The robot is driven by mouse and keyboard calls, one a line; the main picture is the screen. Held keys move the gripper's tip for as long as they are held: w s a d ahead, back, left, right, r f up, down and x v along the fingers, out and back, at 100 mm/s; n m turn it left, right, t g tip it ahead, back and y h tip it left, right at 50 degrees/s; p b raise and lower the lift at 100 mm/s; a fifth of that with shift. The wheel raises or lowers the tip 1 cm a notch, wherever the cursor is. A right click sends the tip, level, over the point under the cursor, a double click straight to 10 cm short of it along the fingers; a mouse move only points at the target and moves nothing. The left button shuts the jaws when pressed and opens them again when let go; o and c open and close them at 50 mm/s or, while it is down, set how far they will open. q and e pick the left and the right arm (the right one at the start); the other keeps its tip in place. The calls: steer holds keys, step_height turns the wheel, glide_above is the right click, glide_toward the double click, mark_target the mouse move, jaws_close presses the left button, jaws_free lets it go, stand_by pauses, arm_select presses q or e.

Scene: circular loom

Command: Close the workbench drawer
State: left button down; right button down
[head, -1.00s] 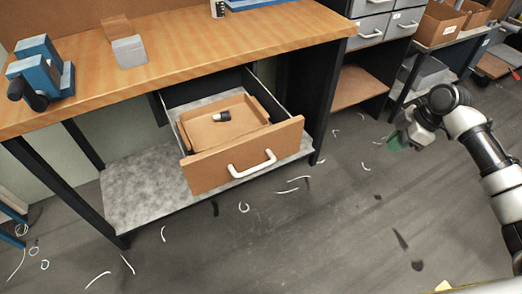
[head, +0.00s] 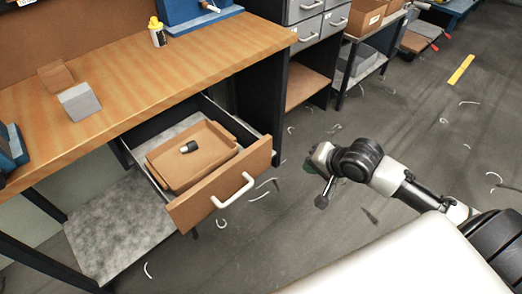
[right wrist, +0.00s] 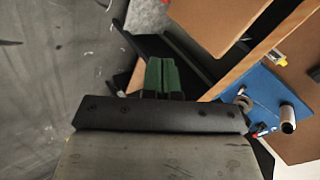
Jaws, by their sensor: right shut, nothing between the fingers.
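The workbench drawer (head: 190,211) stands pulled out under the wooden workbench (head: 130,85). It has a brown front with a white bar handle (head: 233,190). Inside it lies a brown tray (head: 170,172) with a small dark and white piece (head: 188,147). My right gripper (head: 309,167) is right of the drawer front, apart from it and in front of the bench. In the right wrist view its green fingers (right wrist: 163,76) are together, with nothing between them. My left gripper is not in view.
A grey cabinet (head: 318,30) and a shelf with boxes (head: 365,18) stand right of the bench. A grey lower shelf (head: 110,235) is under it. A grey block (head: 79,102) and a yellow-capped bottle (head: 157,32) stand on top. White scraps litter the open floor.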

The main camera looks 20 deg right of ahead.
step_height(320, 180, up, 2)
steer(key=s+a+m+t, duration=0.1)
steer(key=a+m, duration=0.2)
glide_toward(265, 157)
steer(key=shift+m, duration=0.4)
steer(key=x, duration=0.5)
steer(key=shift+s+d+f, duration=0.1)
steer(key=shift+d+f, duration=0.1)
steer(key=shift+f, duration=0.45)
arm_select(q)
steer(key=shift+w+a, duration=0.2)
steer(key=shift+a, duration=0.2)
arm_select(e)
steer(key=shift+w+a, duration=0.25)
steer(key=shift+w, duration=0.4)
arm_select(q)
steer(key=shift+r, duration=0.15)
